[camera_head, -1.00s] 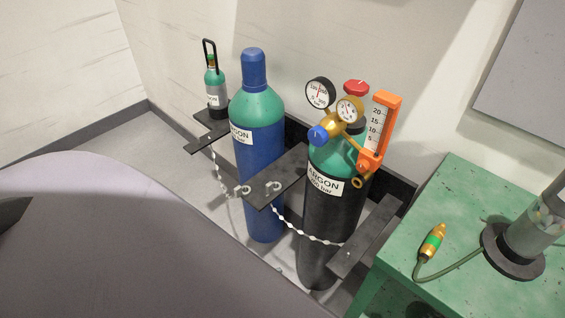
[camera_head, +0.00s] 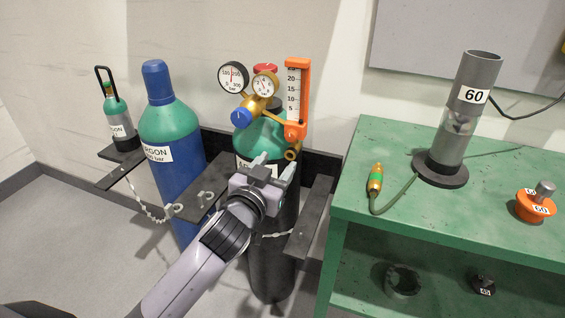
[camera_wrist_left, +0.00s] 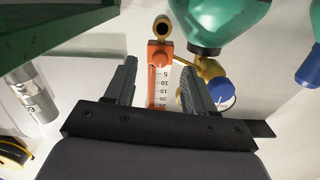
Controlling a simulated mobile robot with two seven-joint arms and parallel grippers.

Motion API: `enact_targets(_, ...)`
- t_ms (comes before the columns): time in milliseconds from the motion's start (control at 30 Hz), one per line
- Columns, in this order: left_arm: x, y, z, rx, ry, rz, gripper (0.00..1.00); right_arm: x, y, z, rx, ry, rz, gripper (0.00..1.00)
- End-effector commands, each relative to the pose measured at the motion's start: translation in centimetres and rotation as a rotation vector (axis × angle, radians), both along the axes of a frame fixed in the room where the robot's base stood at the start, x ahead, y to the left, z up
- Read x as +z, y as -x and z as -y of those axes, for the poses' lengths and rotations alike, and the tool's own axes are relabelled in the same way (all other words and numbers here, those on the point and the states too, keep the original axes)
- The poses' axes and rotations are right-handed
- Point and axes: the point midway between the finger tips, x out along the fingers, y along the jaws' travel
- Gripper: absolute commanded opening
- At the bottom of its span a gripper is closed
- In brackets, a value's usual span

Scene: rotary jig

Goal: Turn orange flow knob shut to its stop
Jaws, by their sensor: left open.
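The orange flowmeter (camera_head: 304,64) stands upright beside the brass regulator (camera_head: 257,104) on the black, green-shouldered cylinder (camera_head: 281,205). Its orange lower end, the flow knob area (camera_head: 295,131), sits above a brass outlet; I cannot clearly tell the knob from the body. My left gripper (camera_head: 273,166) is open and empty, below and in front of this end, apart from it in the head view. In the left wrist view, the orange end (camera_wrist_left: 160,54) and the scale appear between the spread fingers of the left gripper (camera_wrist_left: 158,68). My right gripper is not in view.
A blue regulator knob (camera_head: 241,117) and two gauges sit left of the flowmeter. A blue cylinder (camera_head: 172,150) stands farther left, with dark brackets and chains. The green bench (camera_head: 400,155) at right carries a grey tube (camera_head: 470,95) and a brass fitting (camera_head: 375,180).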

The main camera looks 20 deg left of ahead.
Motion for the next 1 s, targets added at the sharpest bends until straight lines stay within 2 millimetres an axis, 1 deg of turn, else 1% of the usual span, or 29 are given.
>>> enact_targets(33,0.6,-0.5,0.0,0.006,-0.001,0.024,0.54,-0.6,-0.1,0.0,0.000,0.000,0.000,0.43)
enact_targets(100,1.4,-0.8,0.0,0.012,0.001,0.043,0.54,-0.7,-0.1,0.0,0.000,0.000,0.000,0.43)
enact_targets(200,2.0,-1.3,0.0,0.016,0.001,0.053,0.54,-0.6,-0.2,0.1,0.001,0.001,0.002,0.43)
enact_targets(367,2.1,-2.7,0.0,0.017,0.001,0.053,0.54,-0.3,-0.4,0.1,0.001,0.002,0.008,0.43)
enact_targets(600,2.1,-5.8,0.2,0.015,0.001,0.052,0.54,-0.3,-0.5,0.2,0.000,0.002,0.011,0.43)
enact_targets(700,2.0,-6.8,0.2,0.014,0.000,0.051,0.54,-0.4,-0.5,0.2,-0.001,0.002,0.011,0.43)
enact_targets(833,2.0,-7.7,0.2,0.014,0.002,0.051,0.54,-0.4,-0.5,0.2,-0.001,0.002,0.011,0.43)
enact_targets(1000,2.0,-8.1,0.3,0.014,0.002,0.051,0.54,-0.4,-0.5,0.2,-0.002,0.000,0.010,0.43)
